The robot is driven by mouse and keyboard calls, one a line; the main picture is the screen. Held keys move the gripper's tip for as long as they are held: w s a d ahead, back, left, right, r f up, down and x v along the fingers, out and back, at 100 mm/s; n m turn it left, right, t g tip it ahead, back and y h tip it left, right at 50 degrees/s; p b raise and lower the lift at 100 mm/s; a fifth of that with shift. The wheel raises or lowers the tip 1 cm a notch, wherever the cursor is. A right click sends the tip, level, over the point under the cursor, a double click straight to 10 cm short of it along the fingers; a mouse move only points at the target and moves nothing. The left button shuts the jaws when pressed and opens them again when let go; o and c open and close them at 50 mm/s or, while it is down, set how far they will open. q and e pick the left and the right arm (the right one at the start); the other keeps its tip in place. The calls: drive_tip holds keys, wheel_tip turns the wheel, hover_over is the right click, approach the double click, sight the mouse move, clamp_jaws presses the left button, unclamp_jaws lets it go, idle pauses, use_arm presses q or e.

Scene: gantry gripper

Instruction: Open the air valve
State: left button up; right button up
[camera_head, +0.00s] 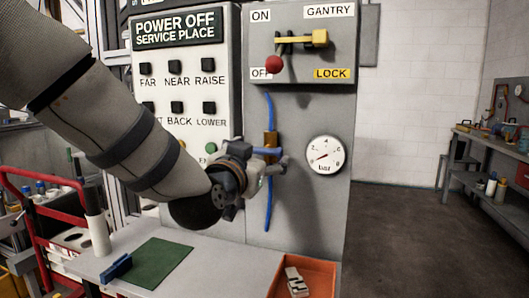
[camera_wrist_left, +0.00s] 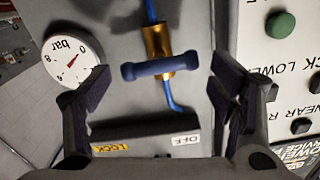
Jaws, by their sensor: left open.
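The air valve has a brass body (camera_head: 270,141) on a blue air line (camera_head: 268,212) that runs down the grey panel. In the left wrist view the brass body (camera_wrist_left: 156,41) carries a dark blue bar handle (camera_wrist_left: 160,66), which lies crosswise to the line. My left gripper (camera_head: 262,163) is in front of the valve and partly covers it in the head view. In the wrist view its fingers (camera_wrist_left: 160,92) are open, one on each side of the handle, with clear gaps and nothing between them held. My right gripper is not in view.
A round pressure gauge (camera_head: 325,155) is right of the valve. Above is a yellow-handled switch (camera_head: 308,38) with a red knob (camera_head: 275,64). A button panel (camera_head: 180,88) stands left. Below, a table (camera_head: 215,262) holds a green mat (camera_head: 155,262) and an orange tray (camera_head: 325,273).

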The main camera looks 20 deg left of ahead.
sight(263, 152)
use_arm(q)
drive_tip(key=shift+w+d, duration=0.1)
drive_tip(key=shift+w, duration=1.6)
drive_tip(key=c, duration=0.8)
